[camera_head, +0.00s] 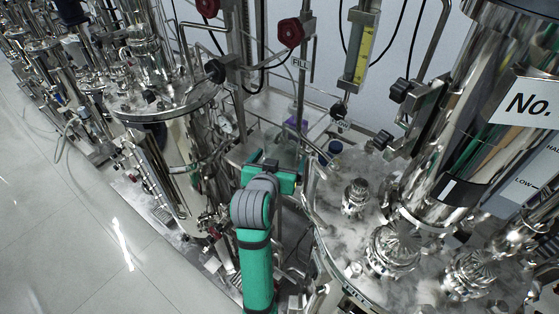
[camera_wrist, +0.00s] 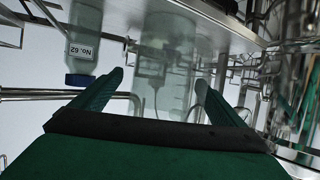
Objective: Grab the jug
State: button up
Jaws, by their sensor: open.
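The jug (camera_wrist: 172,50) appears to be the clear, see-through vessel in the middle of the wrist view, which shows the scene upside down. It stands beyond my gripper (camera_wrist: 160,82), whose two green fingers are spread apart with the jug lying between their lines of sight. I cannot tell whether the fingertips reach beside it. In the head view my gripper (camera_head: 280,166) is at the end of the green arm, between two steel vessels. The jug (camera_head: 284,144) shows there only faintly just behind the gripper, its lower part hidden.
Steel tanks (camera_head: 185,165) and pipes crowd both sides. Open floor (camera_head: 75,225) lies at left.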

jog(key=shift+a+x, duration=0.25)
jog(key=shift+x, duration=0.95)
jog(key=shift+w+d, duration=0.1)
jog(key=shift+d, duration=0.05)
jog(key=c, duration=1.2)
jog(key=shift+r, duration=0.1)
